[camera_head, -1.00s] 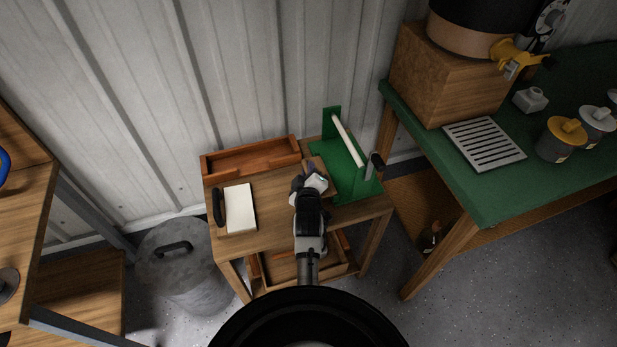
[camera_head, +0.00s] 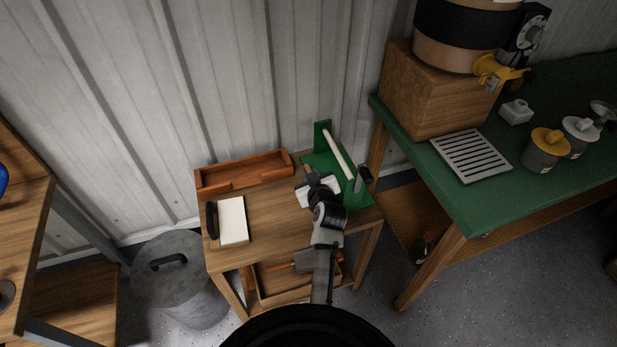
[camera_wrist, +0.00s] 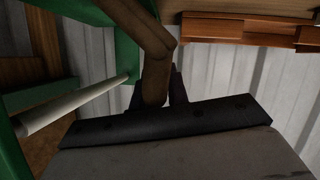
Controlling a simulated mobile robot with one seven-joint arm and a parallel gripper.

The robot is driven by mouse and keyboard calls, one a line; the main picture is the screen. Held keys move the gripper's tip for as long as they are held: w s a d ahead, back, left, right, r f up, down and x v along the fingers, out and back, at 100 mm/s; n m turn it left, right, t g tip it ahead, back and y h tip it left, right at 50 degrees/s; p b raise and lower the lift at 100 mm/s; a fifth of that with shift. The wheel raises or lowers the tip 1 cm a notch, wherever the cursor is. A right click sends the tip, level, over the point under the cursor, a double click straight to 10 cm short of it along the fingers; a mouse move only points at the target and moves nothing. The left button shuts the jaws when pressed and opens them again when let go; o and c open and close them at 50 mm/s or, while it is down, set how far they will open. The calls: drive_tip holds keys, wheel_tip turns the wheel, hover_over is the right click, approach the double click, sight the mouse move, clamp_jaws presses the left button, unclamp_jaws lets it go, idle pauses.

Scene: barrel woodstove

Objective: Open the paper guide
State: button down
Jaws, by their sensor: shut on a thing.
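A green stand (camera_head: 358,195) holding a white roll (camera_head: 338,155) sits at the right end of the small wooden table. A brown wooden bar (camera_wrist: 150,50), likely the paper guide, shows beside it; its upper end shows in the head view (camera_head: 308,169). My gripper (camera_head: 314,180) is at the left side of the stand, over the table. In the wrist view my gripper (camera_wrist: 165,88) is shut with its dark fingers on the end of the bar. The exact contact is partly hidden, and in the head view my gripper hides most of the bar.
A long wooden tray (camera_head: 243,171) lies at the table's back, and a white block (camera_head: 232,220) beside a dark handle lies at front left. A dark crank (camera_head: 363,179) is at the stand's right. The green bench (camera_head: 460,205) stands right; a metal bin (camera_head: 180,285) stands left.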

drive_tip(key=shift+w+d+r, duration=0.1)
idle(0.4)
drive_tip(key=c, duration=1.4)
unclamp_jaws()
drive_tip(key=shift+o, duration=0.2)
drive_tip(key=shift+s+d, duration=0.1)
drive_tip(key=shift+s, duration=0.45)
drive_tip(key=b+v, duration=0.2)
drive_tip(key=v, duration=1)
drive_tip(key=shift+s+r+b, duration=0.3)
drive_tip(key=shift+r+b, duration=0.05)
drive_tip(key=shift+b, duration=0.05)
drive_tip(key=shift+d, duration=0.1)
drive_tip(key=shift+c, duration=0.5)
